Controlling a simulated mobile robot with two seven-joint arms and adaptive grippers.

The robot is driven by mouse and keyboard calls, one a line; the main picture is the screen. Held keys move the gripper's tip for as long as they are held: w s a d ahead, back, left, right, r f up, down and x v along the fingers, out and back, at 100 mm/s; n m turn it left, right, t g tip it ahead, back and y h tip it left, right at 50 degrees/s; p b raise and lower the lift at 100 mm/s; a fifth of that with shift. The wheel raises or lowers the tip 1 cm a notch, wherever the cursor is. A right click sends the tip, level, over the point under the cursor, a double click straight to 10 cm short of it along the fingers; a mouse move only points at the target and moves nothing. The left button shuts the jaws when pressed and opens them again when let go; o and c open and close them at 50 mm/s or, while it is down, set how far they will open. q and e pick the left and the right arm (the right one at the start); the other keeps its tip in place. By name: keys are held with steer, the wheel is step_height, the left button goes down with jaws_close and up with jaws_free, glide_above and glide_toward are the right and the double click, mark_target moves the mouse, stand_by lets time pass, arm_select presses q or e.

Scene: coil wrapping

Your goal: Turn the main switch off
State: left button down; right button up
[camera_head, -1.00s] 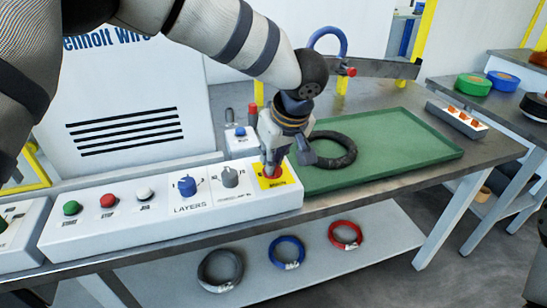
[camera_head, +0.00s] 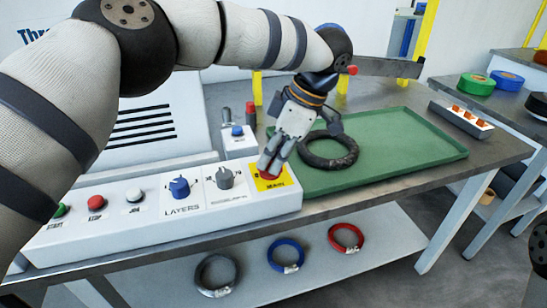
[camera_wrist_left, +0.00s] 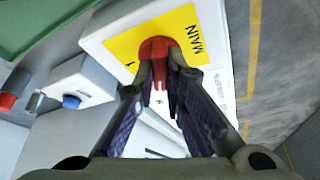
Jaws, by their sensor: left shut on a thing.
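The main switch is a red knob (camera_wrist_left: 158,50) on a yellow plate (camera_head: 275,184) marked MAIN, at the right end of the white control panel (camera_head: 110,230). My left gripper (camera_head: 270,170) comes down onto the knob in the head view and hides most of it. In the left wrist view my left gripper (camera_wrist_left: 160,75) has its two fingertips closed on the knob. The knob's exact turn position is hard to tell behind the fingers. My right gripper is not seen.
On the panel are a blue LAYERS knob (camera_head: 180,187), a grey knob (camera_head: 224,178) and several push buttons. A green tray (camera_head: 400,155) with a black coil (camera_head: 328,150) lies right of the panel. Coloured coils (camera_head: 287,254) rest on the lower shelf.

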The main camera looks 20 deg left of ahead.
arm_select(q)
steer(key=n+g, duration=0.1)
steer(key=n, duration=0.1)
steer(key=n+b, duration=0.1)
steer(key=n, duration=0.1)
steer(key=shift+w+f+n+g+h, duration=0.1)
steer(key=shift+f+n+g+h, duration=0.05)
steer(key=shift+n+g+h, duration=0.25)
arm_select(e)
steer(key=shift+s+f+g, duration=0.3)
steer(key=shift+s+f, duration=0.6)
arm_select(q)
steer(key=c, duration=1.7)
jaws_free()
steer(key=shift+o, duration=0.2)
